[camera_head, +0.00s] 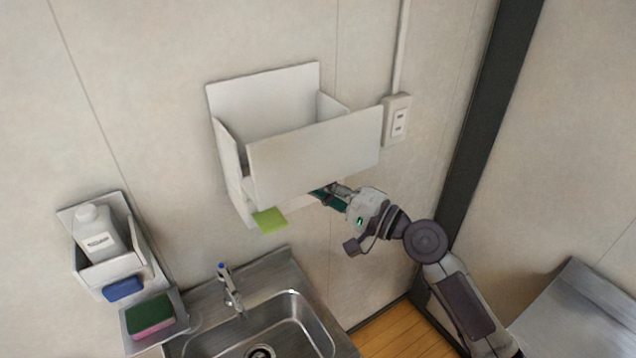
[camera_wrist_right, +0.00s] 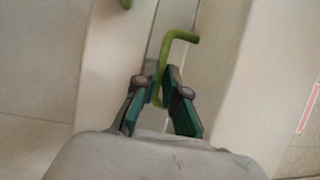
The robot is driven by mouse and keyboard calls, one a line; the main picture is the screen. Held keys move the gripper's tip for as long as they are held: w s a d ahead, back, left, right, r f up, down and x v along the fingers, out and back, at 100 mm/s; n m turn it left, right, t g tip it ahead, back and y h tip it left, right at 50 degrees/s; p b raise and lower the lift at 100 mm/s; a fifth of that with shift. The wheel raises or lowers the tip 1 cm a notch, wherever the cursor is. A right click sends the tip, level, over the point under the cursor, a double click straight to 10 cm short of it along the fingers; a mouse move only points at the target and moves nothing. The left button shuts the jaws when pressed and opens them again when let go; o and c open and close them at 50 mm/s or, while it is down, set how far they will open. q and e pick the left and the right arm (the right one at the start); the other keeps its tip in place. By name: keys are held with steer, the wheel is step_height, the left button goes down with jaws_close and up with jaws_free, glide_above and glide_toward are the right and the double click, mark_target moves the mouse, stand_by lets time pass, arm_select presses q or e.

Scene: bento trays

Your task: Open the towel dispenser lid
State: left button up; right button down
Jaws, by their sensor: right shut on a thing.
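The white towel dispenser (camera_head: 222,105) is fixed to the wall above the sink. Its wide front panel, the lid (camera_head: 315,150), stands out from the back plate, and a gap into the box shows behind it. A yellow-green flat piece (camera_head: 269,220) sticks out below the dispenser. My right gripper (camera_head: 322,192) reaches in from the right under the lid's lower edge, with its tips partly hidden. In the wrist view my right gripper (camera_wrist_right: 162,88) is shut on a bent green handle (camera_wrist_right: 180,36). My left gripper is out of view.
A wall outlet (camera_head: 397,119) is just right of the dispenser. A metal sink (camera_head: 315,325) with a faucet (camera_head: 231,290) lies below. At left are a holder with a white bottle (camera_head: 97,235), a blue sponge (camera_head: 122,289) and a green-pink sponge (camera_head: 150,316).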

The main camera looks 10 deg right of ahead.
steer(key=c, duration=1.2)
jaws_free()
steer(key=shift+c, duration=0.2)
steer(key=v, duration=1.2)
